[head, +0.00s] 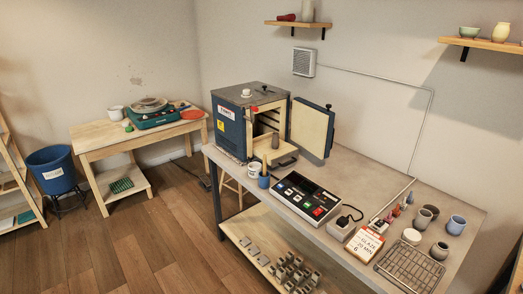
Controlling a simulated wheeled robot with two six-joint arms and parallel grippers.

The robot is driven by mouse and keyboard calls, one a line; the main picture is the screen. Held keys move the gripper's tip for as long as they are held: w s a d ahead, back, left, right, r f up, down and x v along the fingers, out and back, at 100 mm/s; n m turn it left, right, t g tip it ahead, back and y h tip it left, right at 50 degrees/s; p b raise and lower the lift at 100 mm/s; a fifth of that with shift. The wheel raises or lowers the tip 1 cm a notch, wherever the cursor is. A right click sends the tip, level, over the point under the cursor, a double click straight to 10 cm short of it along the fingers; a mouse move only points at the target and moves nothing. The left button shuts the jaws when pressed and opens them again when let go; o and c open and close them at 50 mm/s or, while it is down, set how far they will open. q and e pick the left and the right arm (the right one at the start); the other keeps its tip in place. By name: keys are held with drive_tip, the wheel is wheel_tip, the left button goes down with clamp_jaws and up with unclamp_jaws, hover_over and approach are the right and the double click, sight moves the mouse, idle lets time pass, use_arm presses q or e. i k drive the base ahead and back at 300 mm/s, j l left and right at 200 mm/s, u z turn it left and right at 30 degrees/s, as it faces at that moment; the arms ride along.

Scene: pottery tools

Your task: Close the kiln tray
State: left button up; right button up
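The kiln (231,132), a blue and grey box, stands at the back left of the grey workbench. Its door (311,131) is swung open to the right, showing a pale inner face. Inside the dark opening are shelf-like ledges. A pale tray (263,153) sticks out of the lower front of the opening, with a dark front edge or handle (288,162). A small dark grey-brown pot (275,141) appears to stand on it. Neither of my grippers is in view.
A white mug (254,168) and a blue cup (264,181) stand by the tray's near-left side. A control panel (307,199) lies in front. Cups, a wire rack (411,267) and a glaze sign (364,246) fill the right end. The bench behind the panel is clear.

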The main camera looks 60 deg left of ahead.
sight(262, 145)
drive_tip(key=u, duration=1.7)
drive_tip(key=i+u, duration=0.1)
drive_tip(key=u, duration=0.2)
drive_tip(key=i+l+u, duration=0.1)
drive_tip(key=u, duration=0.25)
drive_tip(key=i+l, duration=0.65)
